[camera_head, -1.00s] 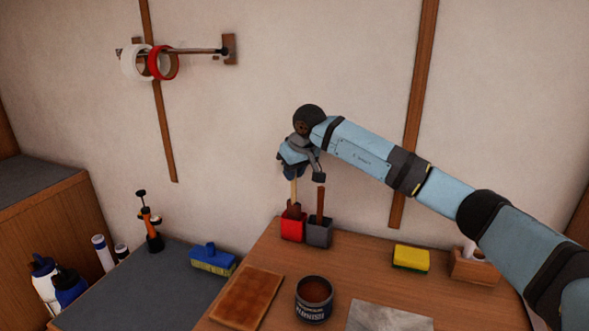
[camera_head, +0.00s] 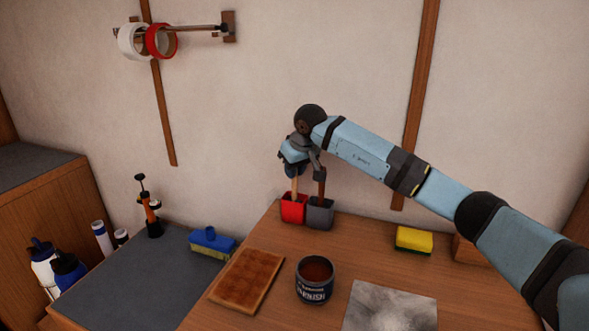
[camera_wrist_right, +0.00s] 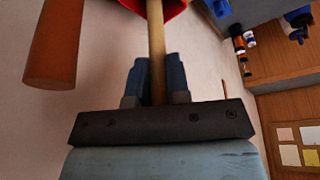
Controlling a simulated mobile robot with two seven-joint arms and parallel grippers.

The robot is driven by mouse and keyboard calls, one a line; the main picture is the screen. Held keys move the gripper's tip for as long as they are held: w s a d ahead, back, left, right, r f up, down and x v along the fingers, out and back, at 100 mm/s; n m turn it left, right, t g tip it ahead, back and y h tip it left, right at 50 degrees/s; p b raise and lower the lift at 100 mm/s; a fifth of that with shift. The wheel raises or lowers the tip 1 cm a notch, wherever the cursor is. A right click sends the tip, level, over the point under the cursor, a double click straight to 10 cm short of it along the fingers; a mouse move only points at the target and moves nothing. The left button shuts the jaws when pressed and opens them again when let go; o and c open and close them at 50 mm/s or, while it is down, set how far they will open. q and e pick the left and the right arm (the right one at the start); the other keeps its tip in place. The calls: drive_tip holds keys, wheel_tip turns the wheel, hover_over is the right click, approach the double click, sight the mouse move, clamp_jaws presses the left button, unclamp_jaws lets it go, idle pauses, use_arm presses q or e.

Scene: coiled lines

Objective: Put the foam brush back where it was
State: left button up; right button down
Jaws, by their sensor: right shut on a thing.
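The foam brush (camera_head: 295,185) stands about upright with its pale wooden handle rising from the red cup (camera_head: 293,209). Its head is hidden inside the cup. My right gripper (camera_head: 294,172) is shut on the upper handle, just above the cup. In the right wrist view the handle (camera_wrist_right: 156,45) runs between the two fingers (camera_wrist_right: 157,75) toward the red cup (camera_wrist_right: 172,6). My left gripper is in no view.
A grey cup (camera_head: 319,215) with a brown handle (camera_head: 321,189) stands right beside the red cup, close to my gripper; that handle looms large in the wrist view (camera_wrist_right: 54,45). A varnish can (camera_head: 314,281), a brown tile-like panel (camera_head: 247,280) and a yellow sponge (camera_head: 413,239) lie nearer.

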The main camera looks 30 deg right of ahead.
drive_tip(key=shift+f+b, duration=0.3)
drive_tip(key=shift+f, duration=0.35)
drive_tip(key=c, duration=1)
unclamp_jaws()
drive_tip(key=shift+r, duration=0.2)
drive_tip(key=p+v, duration=0.1)
drive_tip(key=v, duration=1.2)
drive_tip(key=shift+s+r, duration=0.15)
drive_tip(key=shift+r, duration=0.1)
